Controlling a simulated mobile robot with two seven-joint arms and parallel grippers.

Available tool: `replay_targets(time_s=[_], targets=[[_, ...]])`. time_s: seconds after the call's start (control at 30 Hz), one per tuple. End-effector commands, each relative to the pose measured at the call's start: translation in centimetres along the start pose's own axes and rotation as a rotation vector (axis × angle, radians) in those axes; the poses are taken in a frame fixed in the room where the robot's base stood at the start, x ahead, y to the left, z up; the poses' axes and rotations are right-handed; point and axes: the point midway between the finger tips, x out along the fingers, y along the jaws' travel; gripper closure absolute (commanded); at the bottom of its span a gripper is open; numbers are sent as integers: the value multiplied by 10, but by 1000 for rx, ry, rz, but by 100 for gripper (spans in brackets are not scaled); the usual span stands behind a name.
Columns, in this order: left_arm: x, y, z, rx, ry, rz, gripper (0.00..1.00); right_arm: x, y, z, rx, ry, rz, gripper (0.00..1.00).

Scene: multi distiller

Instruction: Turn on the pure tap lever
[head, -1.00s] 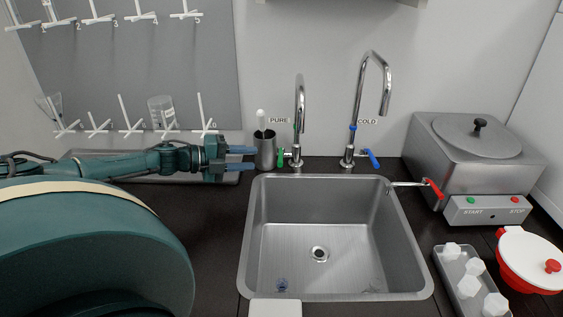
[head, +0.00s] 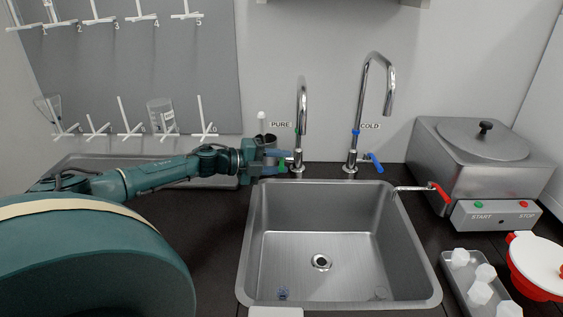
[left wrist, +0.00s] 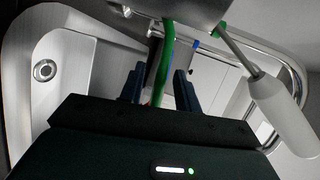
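The pure tap (head: 302,110) is a chrome gooseneck at the back left of the sink, beside the PURE label (head: 280,125). Its green lever (left wrist: 166,62) shows clearly in the left wrist view, lying between my two blue fingers. In the head view the lever is mostly hidden by my left gripper (head: 287,161), which reaches in from the left in front of the tap base. The fingers are apart, one on each side of the lever; whether either touches it I cannot tell. My right gripper is not in view.
A metal cup holding a white-handled brush (left wrist: 282,112) stands close behind my left gripper. The cold tap (head: 358,110) with its blue lever (head: 375,161) is to the right. The sink (head: 330,240) in front is empty of large things. A steel distiller (head: 470,155) stands farther right.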

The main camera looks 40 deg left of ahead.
Motion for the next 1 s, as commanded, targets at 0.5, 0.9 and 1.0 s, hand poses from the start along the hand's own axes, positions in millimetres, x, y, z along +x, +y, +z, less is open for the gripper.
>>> replay_targets(time_s=[0.5, 0.9, 1.0], targets=[[8, 0, -1, 0, 2, 1, 72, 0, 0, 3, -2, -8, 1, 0], [8, 0, -1, 1, 2, 1, 100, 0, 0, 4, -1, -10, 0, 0], [8, 0, -1, 1, 2, 1, 100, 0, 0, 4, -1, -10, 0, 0]])
